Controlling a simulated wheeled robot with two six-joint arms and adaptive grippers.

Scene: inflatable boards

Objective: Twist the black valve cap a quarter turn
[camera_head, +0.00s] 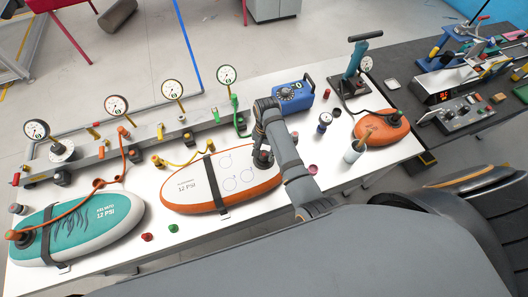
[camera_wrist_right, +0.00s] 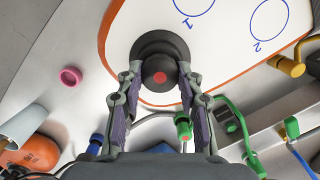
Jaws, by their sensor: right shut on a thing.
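The black valve cap (camera_wrist_right: 160,52) is a round, stepped black knob with a red dot on top. It sits near one end of the white board with an orange rim (camera_head: 218,181), marked 12 PSI. My right gripper (camera_wrist_right: 160,77) is shut on the cap, with one fingertip on each side of it. In the head view my right gripper (camera_head: 263,158) reaches down onto the right end of this board, and the arm and gripper mostly hide the cap. My left gripper is not in view.
A teal board (camera_head: 75,228) with an orange hose lies at the left, and a small orange board (camera_head: 381,128) at the right. Gauges and a pipe manifold (camera_head: 90,157) line the back. A blue box (camera_head: 292,95), a cup (camera_head: 354,152) and small caps stand near my right arm.

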